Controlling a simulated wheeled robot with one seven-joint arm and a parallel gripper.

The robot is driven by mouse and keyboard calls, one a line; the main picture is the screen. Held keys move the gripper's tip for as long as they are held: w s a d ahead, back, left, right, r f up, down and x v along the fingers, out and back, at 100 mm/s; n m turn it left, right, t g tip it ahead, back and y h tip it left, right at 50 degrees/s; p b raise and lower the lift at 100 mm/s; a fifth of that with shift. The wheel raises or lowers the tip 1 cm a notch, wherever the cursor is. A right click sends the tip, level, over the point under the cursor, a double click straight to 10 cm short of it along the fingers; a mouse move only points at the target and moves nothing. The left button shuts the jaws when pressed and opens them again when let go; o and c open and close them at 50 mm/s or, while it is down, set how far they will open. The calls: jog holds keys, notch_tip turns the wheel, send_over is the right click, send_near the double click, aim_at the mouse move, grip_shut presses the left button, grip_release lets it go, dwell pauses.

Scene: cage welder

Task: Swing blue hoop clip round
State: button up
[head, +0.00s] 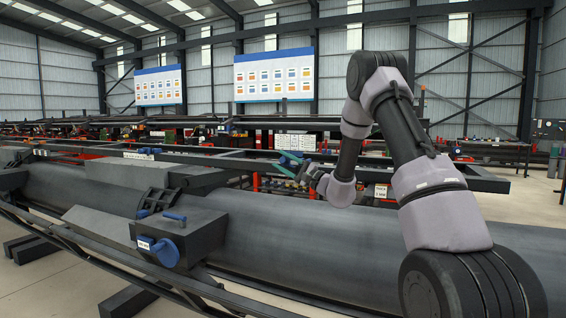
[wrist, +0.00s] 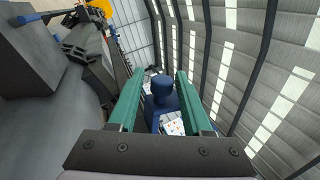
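A blue clip-like part (head: 290,157) shows beside my gripper (head: 291,170) at the far rail in the head view. In the wrist view, a blue part with a rounded knob (wrist: 163,92) lies between the two green fingers of my gripper (wrist: 161,95). A narrow gap shows beside the knob, and the fingers look open around it. I cannot tell whether either finger touches it. Which blue part is the hoop clip is not certain from the frames.
A long grey cylinder (head: 290,240) runs across the foreground. A dark block with a labelled blue round fitting (head: 165,252) and a blue handle (head: 175,217) sits at its near side. Dark rails (head: 330,162) run behind. Open floor (head: 525,205) lies at the right.

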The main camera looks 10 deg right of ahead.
jog(key=shift+r, duration=0.1)
notch_tip(320, 180, up, 10)
jog(key=shift+f, duration=0.1)
dwell(0.5)
